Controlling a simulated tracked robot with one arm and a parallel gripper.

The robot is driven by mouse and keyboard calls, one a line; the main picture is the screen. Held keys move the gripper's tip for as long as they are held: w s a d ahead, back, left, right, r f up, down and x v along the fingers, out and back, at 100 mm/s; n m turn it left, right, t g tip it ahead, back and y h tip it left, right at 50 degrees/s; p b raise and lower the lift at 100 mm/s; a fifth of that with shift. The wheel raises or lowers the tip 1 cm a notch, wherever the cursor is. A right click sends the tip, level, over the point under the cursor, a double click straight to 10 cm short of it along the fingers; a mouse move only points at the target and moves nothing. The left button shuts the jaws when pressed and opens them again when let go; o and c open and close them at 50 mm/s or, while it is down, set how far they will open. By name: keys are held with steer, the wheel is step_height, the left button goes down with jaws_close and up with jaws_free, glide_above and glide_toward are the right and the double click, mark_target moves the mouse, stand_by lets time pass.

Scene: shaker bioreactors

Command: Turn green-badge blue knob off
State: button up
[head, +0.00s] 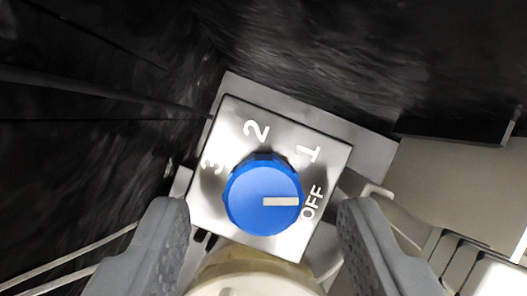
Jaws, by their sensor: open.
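A blue knob (262,198) sits on a silver square plate (231,122) marked 3, 2, 1 and OFF. The plate appears tilted in the head view. The white pointer mark on the knob points right, toward the OFF label. My gripper (265,220) is open, with one grey finger at the lower left and one at the lower right. The knob lies between and a little above the fingertips in the picture, and neither finger appears to touch it. No green badge shows in this view.
Dark, glossy walls (110,60) rise at the left and top. A beige surface (460,185) is at the right. White cables or rods (75,262) run at the lower left. A pale rounded part (255,280) sits just below the plate, between the fingers.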

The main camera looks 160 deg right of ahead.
mark_target(263, 195)
steer(key=shift+x, duration=1.05)
steer(key=c, duration=1)
steer(key=shift+a+r+m+h+p, duration=0.15)
steer(key=shift+m+h+p, duration=0.15)
steer(key=shift+m+p, duration=0.4)
steer(key=shift+m+h, duration=0.6)
steer(key=shift+m, duration=0.9)
